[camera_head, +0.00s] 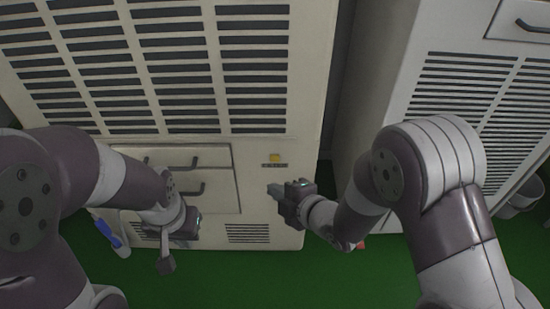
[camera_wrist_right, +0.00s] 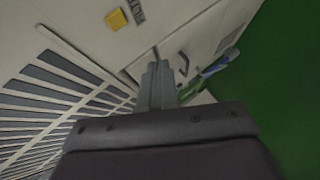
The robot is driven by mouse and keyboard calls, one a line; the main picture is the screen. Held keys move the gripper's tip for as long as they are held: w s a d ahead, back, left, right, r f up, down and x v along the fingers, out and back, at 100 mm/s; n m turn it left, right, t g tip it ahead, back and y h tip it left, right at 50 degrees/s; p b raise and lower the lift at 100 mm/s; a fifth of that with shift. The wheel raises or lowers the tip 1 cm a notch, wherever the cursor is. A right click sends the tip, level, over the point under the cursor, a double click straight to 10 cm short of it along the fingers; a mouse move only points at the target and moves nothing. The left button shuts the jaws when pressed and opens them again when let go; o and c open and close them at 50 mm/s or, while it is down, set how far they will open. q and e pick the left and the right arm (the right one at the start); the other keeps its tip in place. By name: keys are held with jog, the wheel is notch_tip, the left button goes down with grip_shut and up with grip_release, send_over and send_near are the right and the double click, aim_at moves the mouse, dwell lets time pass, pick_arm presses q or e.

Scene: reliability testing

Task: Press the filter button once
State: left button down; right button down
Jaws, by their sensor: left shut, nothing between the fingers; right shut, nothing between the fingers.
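The filter button appears to be the small yellow square button (camera_head: 275,157) on the front of the beige slatted cabinet (camera_head: 232,150), with a dark label under it. My right gripper (camera_head: 272,189) is shut and empty, just below the button and apart from it. In the right wrist view the button (camera_wrist_right: 116,19) shows at the upper left, beyond and left of the shut fingertips (camera_wrist_right: 157,68). My left gripper (camera_head: 167,264) is shut and empty, low in front of the cabinet's lower left part. The label's text is too small to read.
Two drawers with dark handles (camera_head: 195,189) are left of the button. A blue and white object (camera_head: 108,232) is at the cabinet's lower left. A second slatted cabinet (camera_head: 420,95) stands at the right, past a dark gap. The green floor (camera_head: 260,275) is clear in front.

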jog(key=shift+w, duration=3.05)
jog(key=shift+w, duration=0.15)
jog(key=shift+w, duration=0.25)
jog(key=shift+w, duration=0.35)
jog(key=shift+s, duration=0.75)
jog(key=s, duration=0.5)
dwell(0.4)
